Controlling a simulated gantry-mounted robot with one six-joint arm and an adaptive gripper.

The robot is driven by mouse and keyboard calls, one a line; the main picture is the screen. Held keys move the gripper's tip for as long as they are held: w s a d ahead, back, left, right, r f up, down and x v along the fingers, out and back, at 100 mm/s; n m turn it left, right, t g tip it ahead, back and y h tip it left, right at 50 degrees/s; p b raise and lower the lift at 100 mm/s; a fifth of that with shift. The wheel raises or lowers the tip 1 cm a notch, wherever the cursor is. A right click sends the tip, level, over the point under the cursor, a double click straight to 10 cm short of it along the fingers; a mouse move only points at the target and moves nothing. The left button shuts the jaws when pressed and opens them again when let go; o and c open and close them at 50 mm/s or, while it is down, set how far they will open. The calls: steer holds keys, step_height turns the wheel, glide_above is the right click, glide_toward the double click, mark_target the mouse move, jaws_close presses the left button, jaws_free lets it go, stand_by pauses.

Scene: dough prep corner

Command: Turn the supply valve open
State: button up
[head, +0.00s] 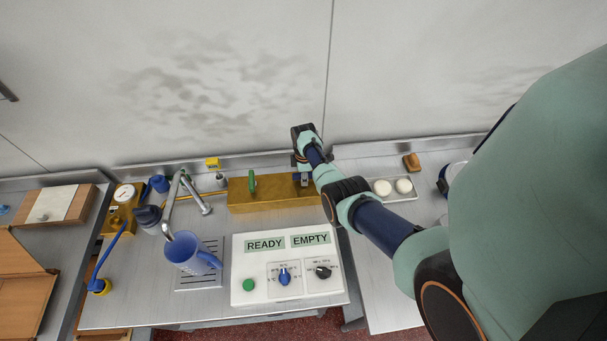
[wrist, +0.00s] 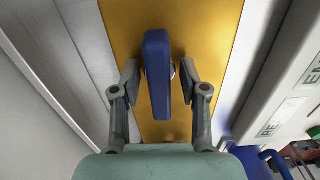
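A blue valve lever (wrist: 158,75) stands on a brass-yellow block (wrist: 205,20) in the wrist view. My gripper (wrist: 160,76) is open, with one finger on each side of the lever. A narrow gap shows between each finger and the lever. In the head view my gripper (head: 302,181) is at the right part of the block (head: 275,204) and mostly hides the blue lever. A green lever (head: 252,183) stands on the left part of the same block. I see no label telling which lever is the supply valve.
A white panel (head: 240,290) with READY and EMPTY signs, a green button and knobs lies in front of the block. A blue jug (head: 185,252) stands under a tap (head: 172,190) at left. A tray with pale dough balls (head: 403,186) is at right.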

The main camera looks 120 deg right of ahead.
step_height(320, 180, up, 7)
steer(key=p, duration=0.7)
steer(key=shift+r, duration=0.2)
steer(key=shift+f, duration=0.2)
